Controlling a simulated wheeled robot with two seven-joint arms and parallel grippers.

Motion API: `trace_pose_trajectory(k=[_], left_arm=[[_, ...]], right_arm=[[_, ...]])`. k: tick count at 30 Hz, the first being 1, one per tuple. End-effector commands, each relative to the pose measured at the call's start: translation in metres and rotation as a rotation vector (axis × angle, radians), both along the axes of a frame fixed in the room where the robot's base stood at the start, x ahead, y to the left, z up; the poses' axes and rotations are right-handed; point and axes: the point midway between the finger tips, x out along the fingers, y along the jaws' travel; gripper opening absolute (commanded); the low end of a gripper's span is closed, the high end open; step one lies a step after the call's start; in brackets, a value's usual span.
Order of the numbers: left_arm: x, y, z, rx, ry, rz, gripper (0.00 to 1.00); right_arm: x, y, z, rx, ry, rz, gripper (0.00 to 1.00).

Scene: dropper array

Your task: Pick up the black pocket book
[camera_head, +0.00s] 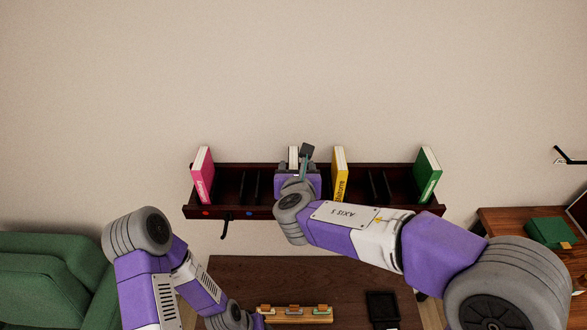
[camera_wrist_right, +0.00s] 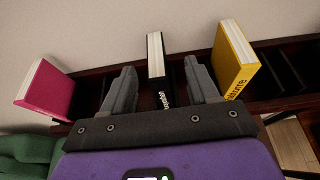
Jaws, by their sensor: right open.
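The black pocket book (camera_wrist_right: 155,58) stands upright in the dark wall shelf (camera_wrist_right: 285,68), its white page edge up and its black spine facing me. In the head view only its white top (camera_head: 293,155) shows above my right gripper, which hides the rest. My right gripper (camera_wrist_right: 160,68) is open in front of the book. In the right wrist view one finger is on each side of the book, with gaps between, and nothing is held. My left arm is low at the left; its gripper does not show.
A pink book (camera_head: 202,175) stands at the shelf's left end. A yellow book (camera_head: 340,175) stands right of the black one, close to my right finger, and a green book (camera_head: 428,175) is at the right end. Thin dark dividers separate the slots. A table (camera_head: 235,275) is below.

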Motion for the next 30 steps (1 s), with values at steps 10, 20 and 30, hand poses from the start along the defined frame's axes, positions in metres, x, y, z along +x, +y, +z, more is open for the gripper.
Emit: trace_pose_trajectory(k=[10,20,30], left_arm=[[0.0,0.0,-0.003,0.0,0.0,0.0,0.43],[0.0,0.0,-0.005,0.0,-0.001,0.0,0.43],[0.0,0.0,-0.004,0.0,-0.001,0.0,0.43]], right_arm=[[0.028,0.003,-0.019,-0.003,0.002,0.0,0.6],[0.063,0.008,-0.043,0.0,0.002,-0.001,0.6],[0.065,0.008,-0.043,0.0,0.002,0.0,0.49]])
